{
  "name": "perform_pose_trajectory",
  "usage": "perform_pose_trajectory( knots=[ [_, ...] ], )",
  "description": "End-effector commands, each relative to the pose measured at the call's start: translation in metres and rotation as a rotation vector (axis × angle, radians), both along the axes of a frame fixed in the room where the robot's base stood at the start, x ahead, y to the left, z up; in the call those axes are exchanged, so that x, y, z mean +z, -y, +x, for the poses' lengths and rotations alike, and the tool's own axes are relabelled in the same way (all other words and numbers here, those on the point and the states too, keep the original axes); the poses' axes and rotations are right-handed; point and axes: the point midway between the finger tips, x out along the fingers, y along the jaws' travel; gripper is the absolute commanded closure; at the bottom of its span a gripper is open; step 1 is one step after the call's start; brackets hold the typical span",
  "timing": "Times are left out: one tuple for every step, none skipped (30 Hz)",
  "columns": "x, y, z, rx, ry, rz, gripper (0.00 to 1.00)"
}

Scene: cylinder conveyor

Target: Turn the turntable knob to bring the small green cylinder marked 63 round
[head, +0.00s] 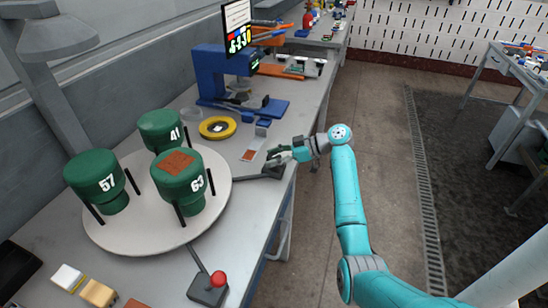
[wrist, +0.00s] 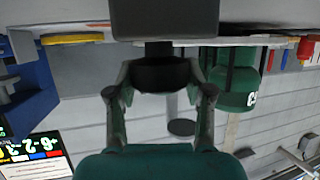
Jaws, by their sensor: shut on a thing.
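The green cylinder marked 63 (head: 178,182) stands at the front right of the round white turntable (head: 130,232), with a brown patch on top. Cylinders marked 57 (head: 94,180) and 41 (head: 160,128) stand on it too. My gripper (head: 274,156) is at the bench's right edge, right of the turntable. In the wrist view its fingers (wrist: 160,82) are shut on a dark knob (wrist: 160,74), which joins a dark block (wrist: 165,20). In the head view this block (head: 272,171) sits at the end of a thin bar, and my gripper largely hides the knob.
A dark box with a red ball handle (head: 217,279) stands at the bench's front edge. A yellow ring (head: 217,127), a blue press (head: 225,75) and a display screen (head: 237,27) are behind. Dark posts stand by the cylinders. Open floor lies to the right.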

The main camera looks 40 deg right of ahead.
Motion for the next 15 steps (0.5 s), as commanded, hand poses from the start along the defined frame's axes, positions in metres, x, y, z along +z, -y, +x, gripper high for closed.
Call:
perform_pose_trajectory(
  knots=[
    [-0.0049,-0.0003,-0.002,0.001,-0.01,0.003,0.83],
    [-0.0049,-0.0003,-0.002,0.001,-0.01,0.003,0.83],
    [-0.0049,-0.0003,-0.002,0.001,-0.01,0.003,0.83],
    [-0.0049,-0.0003,-0.002,0.001,-0.01,0.003,0.83],
    [-0.0049,-0.0003,-0.002,0.001,-0.01,0.003,0.83],
    [-0.0049,-0.0003,-0.002,0.001,-0.01,0.003,0.83],
    [-0.0049,-0.0003,-0.002,0.001,-0.01,0.003,0.83],
    [-0.0049,-0.0003,-0.002,0.001,-0.01,0.003,0.83],
    [-0.0049,-0.0003,-0.002,0.001,-0.01,0.003,0.83],
    [-0.0049,-0.0003,-0.002,0.001,-0.009,0.002,0.83],
    [-0.0049,-0.0003,-0.002,0.001,-0.009,0.002,0.83],
    [-0.0048,-0.0003,-0.0019,0.001,-0.009,0.002,0.83],
    [-0.0048,-0.0003,-0.0019,0.001,-0.009,0.002,0.44],
    [-0.0048,-0.0003,-0.0019,0.001,-0.009,0.002,0.36],
    [-0.0045,-0.0004,-0.0018,0.001,-0.008,0.003,0.26]
  ],
)
